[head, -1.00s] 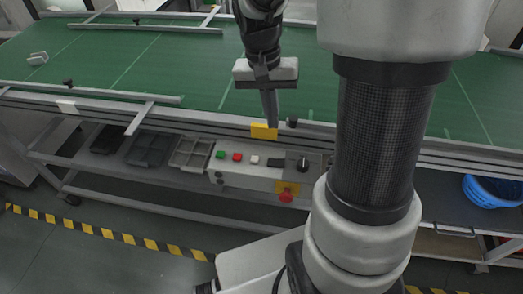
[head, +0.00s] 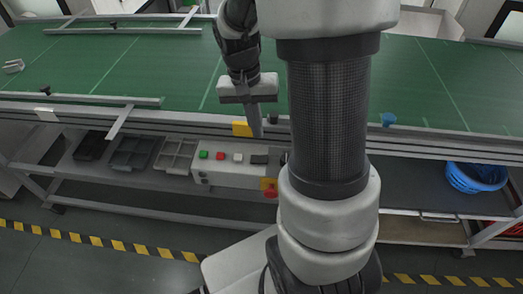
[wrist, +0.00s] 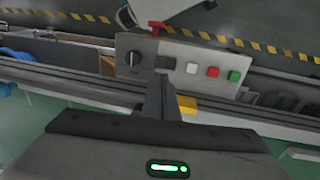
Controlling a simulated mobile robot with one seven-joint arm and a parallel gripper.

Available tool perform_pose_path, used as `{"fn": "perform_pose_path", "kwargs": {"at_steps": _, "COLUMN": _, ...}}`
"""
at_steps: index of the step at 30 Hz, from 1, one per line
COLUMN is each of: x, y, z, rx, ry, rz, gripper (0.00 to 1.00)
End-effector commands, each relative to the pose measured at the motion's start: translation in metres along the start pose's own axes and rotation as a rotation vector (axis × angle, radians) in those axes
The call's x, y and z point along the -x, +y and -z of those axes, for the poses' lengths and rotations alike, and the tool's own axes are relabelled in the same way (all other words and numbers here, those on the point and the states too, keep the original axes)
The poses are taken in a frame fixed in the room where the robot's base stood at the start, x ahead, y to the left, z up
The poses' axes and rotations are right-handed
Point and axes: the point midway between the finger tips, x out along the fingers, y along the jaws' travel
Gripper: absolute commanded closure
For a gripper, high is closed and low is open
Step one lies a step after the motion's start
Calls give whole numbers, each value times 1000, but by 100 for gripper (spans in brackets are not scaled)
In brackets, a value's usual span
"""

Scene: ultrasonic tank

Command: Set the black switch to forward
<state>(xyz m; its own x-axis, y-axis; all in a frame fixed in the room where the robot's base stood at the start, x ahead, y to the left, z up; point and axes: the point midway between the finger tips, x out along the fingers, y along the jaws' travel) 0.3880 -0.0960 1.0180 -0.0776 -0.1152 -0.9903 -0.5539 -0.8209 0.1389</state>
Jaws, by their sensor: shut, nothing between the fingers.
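The control box (head: 228,173) is mounted under the front edge of the green conveyor. Its black rotary switch (wrist: 132,61) shows in the wrist view at the left part of the panel, with a pale pointer line; its exact setting is too small to read. In the head view my arm largely hides this switch. My gripper (head: 257,131) is shut and empty, pointing down by the conveyor's front rail, above the box. In the wrist view the closed fingers (wrist: 160,92) lie below and right of the switch, apart from it.
Green, red and white buttons (wrist: 213,72) and a dark rectangle sit beside the switch. A red emergency stop (head: 270,190) projects from the box. A yellow block (head: 242,129) is on the rail near my fingers. A blue basket (head: 476,177) stands on the shelf at right.

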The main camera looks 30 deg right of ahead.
Motion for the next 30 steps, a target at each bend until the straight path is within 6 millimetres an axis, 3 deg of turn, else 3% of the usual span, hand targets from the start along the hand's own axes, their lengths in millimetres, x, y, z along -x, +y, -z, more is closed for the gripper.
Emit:
{"fn": "perform_pose_path", "kwargs": {"at_steps": 6, "x": -50, "y": 0, "z": -2, "rx": -1, "ry": -6, "rz": -2, "gripper": 100}}
{"fn": "perform_pose_path", "kwargs": {"at_steps": 12, "x": -81, "y": 0, "z": -1, "rx": 0, "ry": -3, "rz": -1, "gripper": 100}}
{"fn": "perform_pose_path", "kwargs": {"at_steps": 18, "x": -93, "y": 0, "z": -1, "rx": 0, "ry": -2, "rz": 0, "gripper": 100}}
{"fn": "perform_pose_path", "kwargs": {"at_steps": 30, "x": -98, "y": 1, "z": 0, "rx": -1, "ry": -1, "rz": 0, "gripper": 100}}
